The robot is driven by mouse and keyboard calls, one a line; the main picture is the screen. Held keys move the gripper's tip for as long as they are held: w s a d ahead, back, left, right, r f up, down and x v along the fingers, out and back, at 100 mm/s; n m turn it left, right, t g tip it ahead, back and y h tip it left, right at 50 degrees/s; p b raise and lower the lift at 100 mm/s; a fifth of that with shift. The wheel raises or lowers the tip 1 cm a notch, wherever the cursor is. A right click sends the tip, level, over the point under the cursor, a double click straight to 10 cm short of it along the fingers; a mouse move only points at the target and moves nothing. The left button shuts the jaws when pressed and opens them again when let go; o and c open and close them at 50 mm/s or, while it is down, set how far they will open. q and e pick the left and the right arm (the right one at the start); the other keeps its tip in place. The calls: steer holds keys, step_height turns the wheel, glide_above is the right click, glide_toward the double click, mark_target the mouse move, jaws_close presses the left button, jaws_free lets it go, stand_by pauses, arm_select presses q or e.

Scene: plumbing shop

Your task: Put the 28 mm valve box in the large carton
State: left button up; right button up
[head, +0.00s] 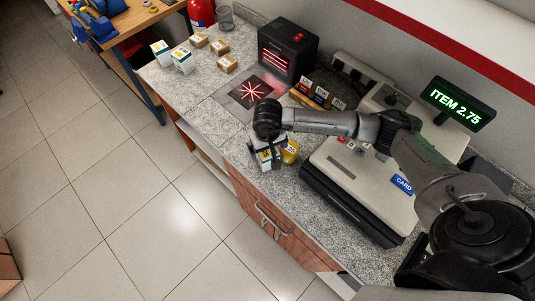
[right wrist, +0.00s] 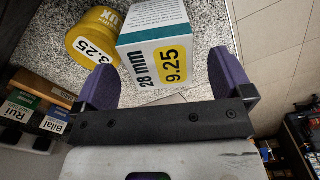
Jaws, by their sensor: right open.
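The 28 mm valve box (right wrist: 157,50), white and teal with a yellow 9.25 label, stands between the two purple-padded fingers of my right gripper (right wrist: 163,68) in the right wrist view. The fingers are open, one on each side of the box, and I cannot tell whether they touch it. In the head view the box (head: 266,159) shows partly under my right gripper (head: 267,155), on the counter's front part. A brown carton-like object (head: 8,272) shows only in part at the lower left edge; I cannot tell whether it is the large carton. My left gripper is out of view.
A yellow flux tin (head: 291,152) stands close beside the box. The card register (head: 365,180) is to the right, the black scanner (head: 287,50) behind. White boxes (head: 182,62) and small brown boxes (head: 219,47) stand at the counter's far end. The floor in front is clear.

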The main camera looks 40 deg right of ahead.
steer(key=shift+f, duration=0.9)
steer(key=shift+c, duration=0.4)
steer(key=shift+r, duration=0.1)
steer(key=c, duration=1.3)
